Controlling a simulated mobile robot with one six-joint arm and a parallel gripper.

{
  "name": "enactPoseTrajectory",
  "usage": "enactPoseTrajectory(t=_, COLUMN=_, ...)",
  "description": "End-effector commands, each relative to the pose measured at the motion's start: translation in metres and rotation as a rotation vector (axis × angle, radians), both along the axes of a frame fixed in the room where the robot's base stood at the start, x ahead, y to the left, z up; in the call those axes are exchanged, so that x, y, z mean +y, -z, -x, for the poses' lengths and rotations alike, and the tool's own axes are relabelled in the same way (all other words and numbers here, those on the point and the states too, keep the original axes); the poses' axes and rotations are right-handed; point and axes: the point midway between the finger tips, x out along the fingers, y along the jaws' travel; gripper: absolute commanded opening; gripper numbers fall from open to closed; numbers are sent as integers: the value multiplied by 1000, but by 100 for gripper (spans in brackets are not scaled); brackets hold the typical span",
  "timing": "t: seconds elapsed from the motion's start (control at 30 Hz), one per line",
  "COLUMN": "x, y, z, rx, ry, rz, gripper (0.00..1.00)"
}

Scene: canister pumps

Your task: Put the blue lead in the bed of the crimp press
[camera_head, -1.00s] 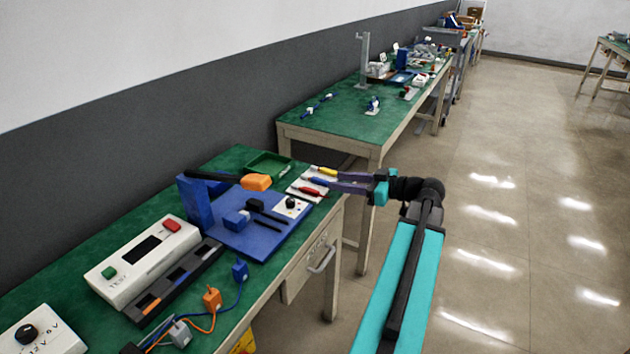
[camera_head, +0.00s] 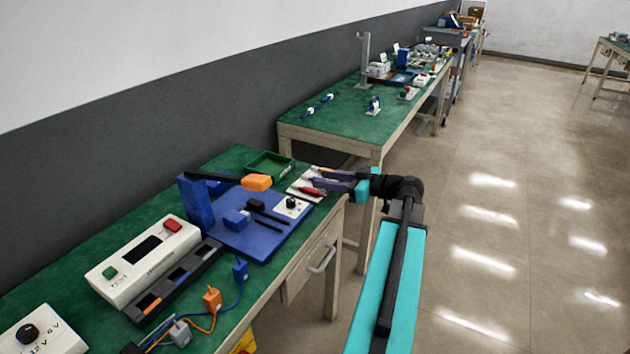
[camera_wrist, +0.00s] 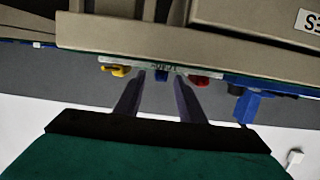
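A white rack (camera_head: 297,187) at the far right end of the near bench holds the leads. A red lead (camera_head: 313,191) shows in the head view beside my gripper (camera_head: 318,179). The blue lead is hidden there, but its blue end (camera_wrist: 161,76) shows in the wrist view between my open fingers (camera_wrist: 160,82), with gaps on both sides. In that view the yellow lead (camera_wrist: 117,71) is left of the fingers and the red lead right. The crimp press (camera_head: 196,202) is a blue frame on a blue base plate (camera_head: 245,238), its orange-tipped lever (camera_head: 257,182) over the plate.
A white tester (camera_head: 143,262), a dark slotted strip (camera_head: 173,283) and plugs on wires (camera_head: 212,299) lie nearer on the bench. A second bench (camera_head: 345,125) stands beyond a gap. The floor on the right is clear.

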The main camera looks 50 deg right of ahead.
Motion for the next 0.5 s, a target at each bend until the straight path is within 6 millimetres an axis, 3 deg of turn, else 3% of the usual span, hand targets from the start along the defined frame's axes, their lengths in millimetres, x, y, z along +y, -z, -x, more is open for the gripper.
enactPoseTrajectory(t=0.2, x=5, y=4, z=-20, rx=0, ry=0, rz=0, gripper=36)
enactPoseTrajectory(t=0.5, x=5, y=5, z=-23, rx=0, ry=3, rz=0, gripper=36)
